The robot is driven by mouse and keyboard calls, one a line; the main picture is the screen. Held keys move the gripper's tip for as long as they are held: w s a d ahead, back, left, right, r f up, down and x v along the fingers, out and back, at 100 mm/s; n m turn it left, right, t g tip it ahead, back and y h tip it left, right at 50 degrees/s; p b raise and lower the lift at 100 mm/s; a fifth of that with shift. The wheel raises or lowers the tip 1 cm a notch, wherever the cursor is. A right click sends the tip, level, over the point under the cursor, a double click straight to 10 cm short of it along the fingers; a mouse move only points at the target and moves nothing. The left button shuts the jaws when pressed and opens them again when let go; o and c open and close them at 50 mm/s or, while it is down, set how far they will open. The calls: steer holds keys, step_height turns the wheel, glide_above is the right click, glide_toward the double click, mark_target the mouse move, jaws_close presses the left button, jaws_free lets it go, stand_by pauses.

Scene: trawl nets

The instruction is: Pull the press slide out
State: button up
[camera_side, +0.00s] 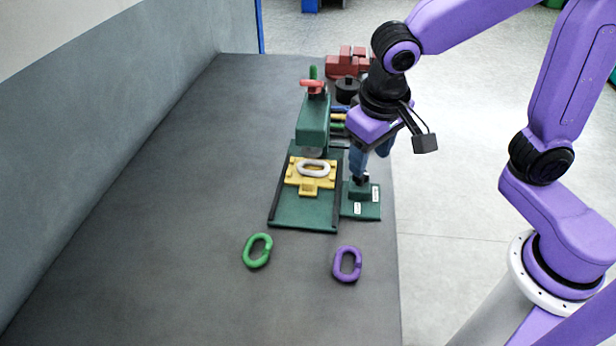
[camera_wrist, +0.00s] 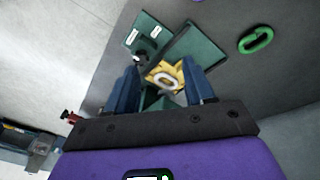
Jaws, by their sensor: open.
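The press slide is a yellow plate (camera_side: 307,187) with a front tab, sitting on the green press base (camera_side: 305,213) between dark rails. A pale grey link (camera_side: 313,168) lies on the slide. The green press body (camera_side: 313,125) stands behind it, with a red part and a green handle on top. My gripper (camera_side: 368,165) is open and empty, with blue fingers, right of the slide and above the side control plate. In the wrist view the slide (camera_wrist: 153,73) and link (camera_wrist: 168,82) show between my fingers (camera_wrist: 163,82); contact with the slide is not visible.
A green plate (camera_side: 373,209) with white labels and a black knob (camera_side: 360,180) stands right of the press base. A green link (camera_side: 258,250) and a purple link (camera_side: 347,263) lie in front. A red block (camera_side: 347,65) is behind. The table's left side is clear.

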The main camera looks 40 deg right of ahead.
steer(key=w+a+m+t+h, duration=0.1)
steer(key=w+a+m+h, duration=0.1)
steer(key=w+a+m, duration=0.55)
steer(key=m, duration=0.2)
glide_toward(308, 181)
steer(key=x, duration=0.9)
steer(key=shift+w+d, duration=0.1)
jaws_close()
